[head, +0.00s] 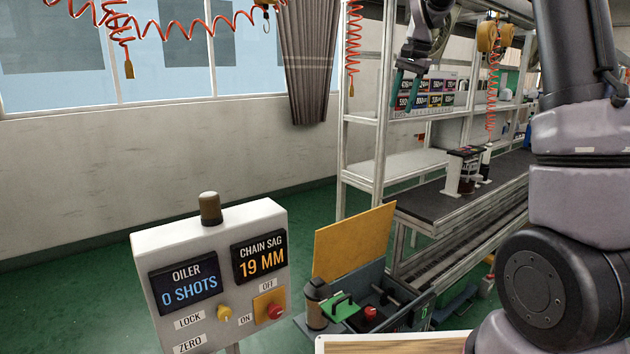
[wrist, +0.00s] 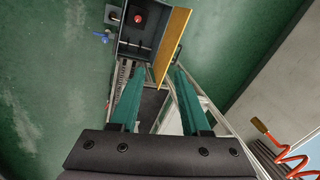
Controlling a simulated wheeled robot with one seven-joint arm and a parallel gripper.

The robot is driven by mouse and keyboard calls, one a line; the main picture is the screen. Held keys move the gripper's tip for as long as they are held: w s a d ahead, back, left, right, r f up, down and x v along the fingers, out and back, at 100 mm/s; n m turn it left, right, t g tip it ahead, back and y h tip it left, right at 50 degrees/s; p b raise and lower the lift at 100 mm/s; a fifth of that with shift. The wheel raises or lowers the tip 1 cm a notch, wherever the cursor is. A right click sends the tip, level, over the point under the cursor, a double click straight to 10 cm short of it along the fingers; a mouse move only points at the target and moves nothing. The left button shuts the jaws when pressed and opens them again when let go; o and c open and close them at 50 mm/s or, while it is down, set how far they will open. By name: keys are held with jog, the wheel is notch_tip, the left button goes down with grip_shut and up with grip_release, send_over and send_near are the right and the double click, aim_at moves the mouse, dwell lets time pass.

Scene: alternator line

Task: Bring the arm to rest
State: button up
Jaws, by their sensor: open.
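My gripper (head: 405,100) hangs in the air in the upper middle of the head view, in front of the shelf rack, with its teal fingers pointing down. In the wrist view my gripper (wrist: 159,76) shows both teal fingers spread apart with nothing between them. It is open and empty. My arm's thick grey links fill the right side of the head view and hide part of the line.
A control panel (head: 215,240) stands at front left, reading 0 shots and 19 mm. An open box with a yellow lid (head: 352,240) sits right of it. The shelf rack (head: 362,110) and conveyor (head: 430,206) stand behind. Coiled red hoses (head: 353,45) hang overhead. Green floor is clear at left.

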jog(key=s+r+n+t, duration=0.15)
jog(key=s+r, duration=0.35)
jog(key=s, duration=0.7)
jog(key=s+f+n+t, duration=0.1)
jog(key=s+f, duration=0.1)
jog(key=s, duration=0.8)
jog(key=s+f+n+t, duration=0.1)
jog(key=s+f+t, duration=0.1)
jog(key=s, duration=0.9)
jog(key=shift+s+d+f, duration=0.2)
jog(key=shift+d+f, duration=0.15)
jog(key=shift+d, duration=0.1)
